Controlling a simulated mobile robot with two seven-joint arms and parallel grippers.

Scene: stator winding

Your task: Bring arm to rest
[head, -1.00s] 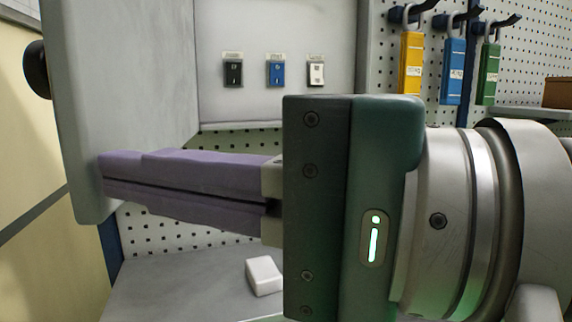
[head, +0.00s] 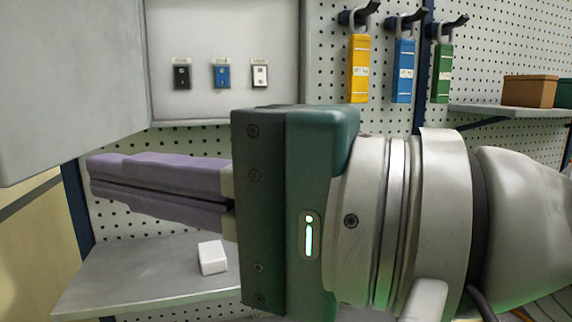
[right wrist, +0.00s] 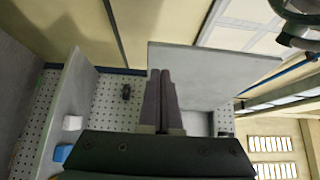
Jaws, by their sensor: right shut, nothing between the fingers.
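My right gripper (head: 90,176) reaches in from the right in the head view, its purple fingers shut together with nothing between them. Its dark green body and pale wrist fill the middle and right of that view. In the right wrist view the closed fingers (right wrist: 160,73) point up the picture, in front of a grey panel (right wrist: 215,72). In the head view the fingers lie below the open grey cabinet door (head: 70,75), apart from it as far as I can tell. My left gripper is not in either view.
A wall cabinet (head: 225,30) holds black, blue and white switches. A white block (head: 212,257) sits on a grey shelf (head: 130,275). Brown (head: 528,91) and green boxes stand at right.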

